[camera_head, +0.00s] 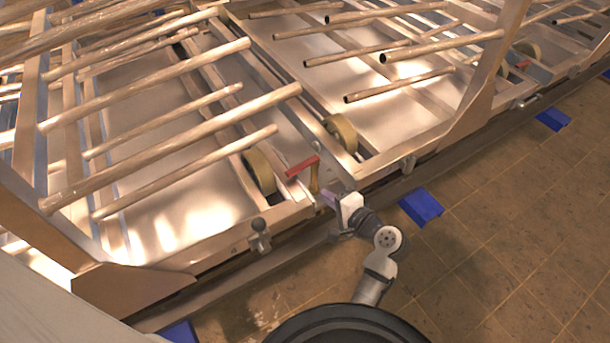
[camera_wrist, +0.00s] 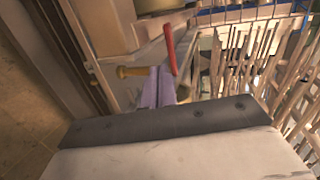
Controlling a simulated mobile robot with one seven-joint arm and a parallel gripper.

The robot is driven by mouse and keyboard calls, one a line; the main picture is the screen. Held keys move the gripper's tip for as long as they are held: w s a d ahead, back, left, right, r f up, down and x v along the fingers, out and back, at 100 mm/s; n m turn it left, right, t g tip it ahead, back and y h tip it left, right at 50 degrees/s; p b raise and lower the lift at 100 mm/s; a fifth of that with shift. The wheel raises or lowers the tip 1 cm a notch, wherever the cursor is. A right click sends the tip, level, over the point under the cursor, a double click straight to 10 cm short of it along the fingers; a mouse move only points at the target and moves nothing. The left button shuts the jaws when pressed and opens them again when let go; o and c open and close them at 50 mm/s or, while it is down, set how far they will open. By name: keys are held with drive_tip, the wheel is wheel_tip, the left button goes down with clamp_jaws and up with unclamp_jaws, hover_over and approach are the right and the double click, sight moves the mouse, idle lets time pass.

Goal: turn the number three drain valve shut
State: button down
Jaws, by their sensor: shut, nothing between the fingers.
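A drain valve with a red lever handle (camera_head: 302,166) and a brass-coloured body (camera_head: 314,181) sits at the front edge of the metal frame, between two wheels. The red handle also shows in the wrist view (camera_wrist: 170,48), upright and close ahead of the fingers. A brass fitting (camera_wrist: 133,72) is left of the fingers there. My gripper (camera_head: 326,198) has purple fingers, which show in the wrist view (camera_wrist: 158,86). It is shut and empty, just right of and below the valve. Whether the fingers touch the handle cannot be told. No valve number is readable.
Long metal tubes (camera_head: 165,125) jut over the frame above the valve. Wheels (camera_head: 257,170) (camera_head: 341,133) stand on either side. Another red handle (camera_head: 523,64) is far right. Blue blocks (camera_head: 421,207) lie along the frame's foot.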

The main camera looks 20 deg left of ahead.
sight(303, 166)
drive_tip(key=r+p+x, duration=0.1)
drive_tip(key=p+x, duration=0.1)
drive_tip(key=x, duration=0.7)
drive_tip(key=shift+w+a, duration=0.25)
drive_tip(key=shift+a, duration=0.2)
